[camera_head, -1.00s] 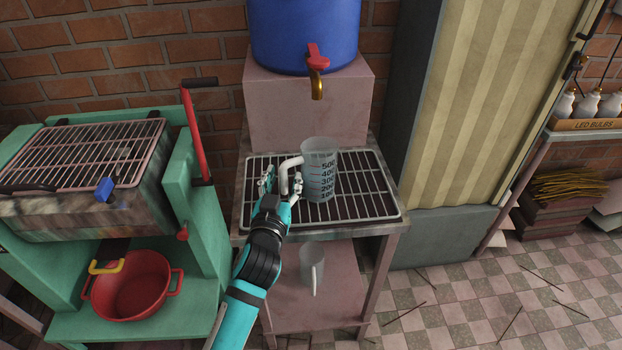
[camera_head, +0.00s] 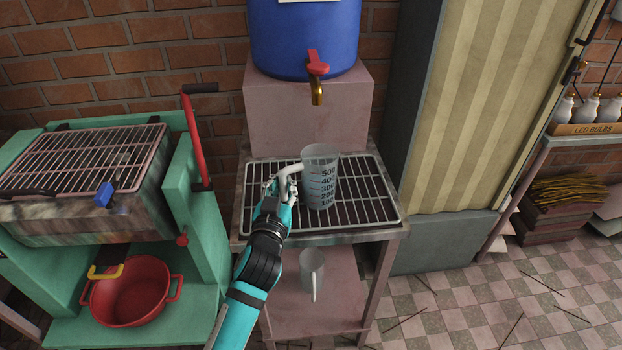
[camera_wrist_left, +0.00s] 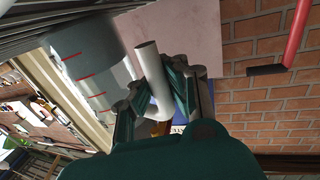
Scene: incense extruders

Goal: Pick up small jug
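A translucent grey measuring jug (camera_head: 322,182) with volume marks stands upright on the wire rack (camera_head: 375,205), below the tap. Its pale handle (camera_head: 288,168) points left. My left gripper (camera_head: 280,188) is at this handle, with its fingers closed in around it. In the left wrist view the handle (camera_wrist_left: 154,75) runs between the two fingers (camera_wrist_left: 155,95), and the jug body (camera_wrist_left: 85,62) is at the upper left. A second jug (camera_head: 312,264) with a pale handle stands on the lower shelf (camera_head: 345,290). My right gripper is out of view.
A blue barrel (camera_head: 300,25) with a red-handled tap (camera_head: 317,68) stands on a block behind the rack. A green machine with a red lever (camera_head: 195,145) is at left, above a red basin (camera_head: 130,292). Tiled floor lies open at right.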

